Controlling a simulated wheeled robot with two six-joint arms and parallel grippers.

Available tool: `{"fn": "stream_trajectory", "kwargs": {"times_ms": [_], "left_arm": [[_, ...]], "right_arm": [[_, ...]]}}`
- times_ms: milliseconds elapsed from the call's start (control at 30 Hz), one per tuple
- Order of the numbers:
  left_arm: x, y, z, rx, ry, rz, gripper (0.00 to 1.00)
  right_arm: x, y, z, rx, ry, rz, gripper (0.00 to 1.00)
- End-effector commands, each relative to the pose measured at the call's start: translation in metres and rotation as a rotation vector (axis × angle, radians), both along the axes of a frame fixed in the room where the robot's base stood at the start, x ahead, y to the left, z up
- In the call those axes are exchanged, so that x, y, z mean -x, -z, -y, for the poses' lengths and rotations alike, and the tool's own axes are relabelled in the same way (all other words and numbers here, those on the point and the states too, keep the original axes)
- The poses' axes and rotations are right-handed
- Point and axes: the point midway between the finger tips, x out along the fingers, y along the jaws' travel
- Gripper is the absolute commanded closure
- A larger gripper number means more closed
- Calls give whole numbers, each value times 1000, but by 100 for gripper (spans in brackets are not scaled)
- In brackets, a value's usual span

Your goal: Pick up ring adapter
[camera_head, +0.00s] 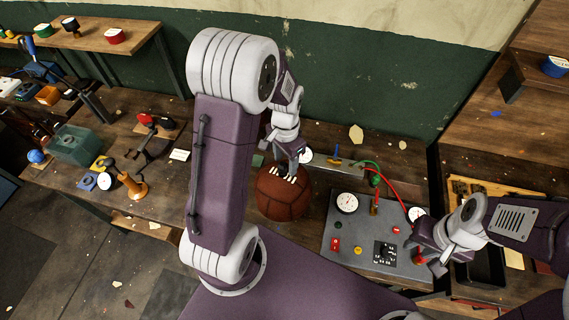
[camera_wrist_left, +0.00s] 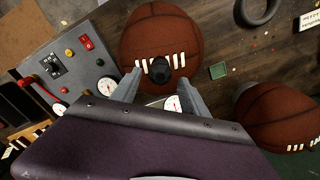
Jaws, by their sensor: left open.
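My left gripper (camera_head: 292,176) is open, close above a brown leather ball (camera_head: 283,193) with white laces. In the left wrist view, the fingers of my left gripper (camera_wrist_left: 158,88) point toward a ball (camera_wrist_left: 160,28). A small dark round fitting (camera_wrist_left: 160,66) shows against this ball's laces, between the fingertips; I cannot tell whether it touches the ball. A dark ring (camera_wrist_left: 258,10) lies on the bench at the top right. I cannot tell which of these two is the ring adapter. My right gripper (camera_head: 430,258) is at the control panel's right edge; its jaws are unclear.
A second ball (camera_wrist_left: 280,115) lies at the right in the wrist view. The grey control panel (camera_head: 345,250) carries gauges, switches and a red hose (camera_head: 398,190). A small green square (camera_wrist_left: 218,71) lies on the bench. Tools and a green box (camera_head: 77,146) stand at left.

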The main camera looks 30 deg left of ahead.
Motion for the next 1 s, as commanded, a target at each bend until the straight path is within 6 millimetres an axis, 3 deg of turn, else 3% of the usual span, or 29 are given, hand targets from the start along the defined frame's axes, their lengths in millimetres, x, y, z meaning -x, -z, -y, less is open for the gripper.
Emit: {"fn": "stream_trajectory", "kwargs": {"times_ms": [133, 367, 567, 1000], "left_arm": [[1, 19, 0, 1, 0, -4, 48], [0, 22, 0, -1, 0, 1, 48], [0, 22, 0, -1, 0, 1, 100], [-1, 13, 0, -1, 0, 6, 100]], "right_arm": [[0, -7, 0, 0, 0, 0, 68], [0, -6, 0, 0, 0, 0, 68], [0, -6, 0, 0, 0, 0, 68], [0, -2, 0, 0, 0, 0, 68]]}}
